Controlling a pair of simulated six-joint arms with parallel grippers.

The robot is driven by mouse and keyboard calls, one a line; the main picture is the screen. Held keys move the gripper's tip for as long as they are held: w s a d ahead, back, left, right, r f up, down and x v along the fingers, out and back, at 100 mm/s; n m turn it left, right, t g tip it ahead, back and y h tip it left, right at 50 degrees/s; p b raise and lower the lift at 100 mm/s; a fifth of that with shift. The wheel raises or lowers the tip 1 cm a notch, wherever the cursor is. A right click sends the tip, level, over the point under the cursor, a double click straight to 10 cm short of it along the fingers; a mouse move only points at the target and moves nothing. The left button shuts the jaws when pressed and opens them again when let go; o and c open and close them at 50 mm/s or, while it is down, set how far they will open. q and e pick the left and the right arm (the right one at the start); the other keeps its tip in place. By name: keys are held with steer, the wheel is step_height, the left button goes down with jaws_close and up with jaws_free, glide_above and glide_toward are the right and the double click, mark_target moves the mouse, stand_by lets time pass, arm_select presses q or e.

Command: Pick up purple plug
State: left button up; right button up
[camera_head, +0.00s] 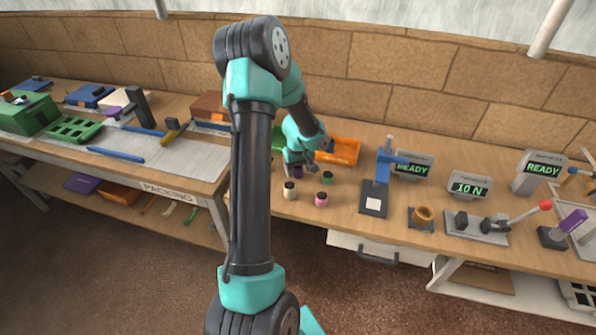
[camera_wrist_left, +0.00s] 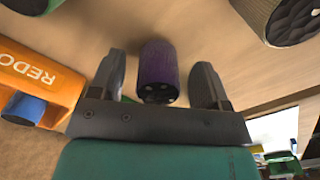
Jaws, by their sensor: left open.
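The purple plug (camera_wrist_left: 158,68) stands on the wooden bench between the two fingers of my left gripper (camera_wrist_left: 162,82) in the left wrist view. The fingers are open, with a gap showing on each side of the plug. In the head view my left gripper (camera_head: 299,160) points down over the bench, and only a small dark part of the plug (camera_head: 297,172) shows under it. A cream plug (camera_head: 290,191), a pink plug (camera_head: 321,199) and a green plug (camera_head: 327,178) stand close by. My right gripper is not in view.
An orange bin (camera_head: 345,151) stands just behind the plugs; it reads REDO in the left wrist view (camera_wrist_left: 62,84). A blue press (camera_head: 384,168), a brass ring (camera_head: 423,216) and a lever clamp (camera_head: 478,225) stand to the right. Open bench lies in front of the plugs.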

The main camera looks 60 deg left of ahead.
arm_select(q)
steer(key=shift+f, duration=0.85)
steer(key=c, duration=1)
steer(key=shift+r, duration=0.15)
step_height(320, 180, up, 10)
steer(key=shift+f, duration=0.1)
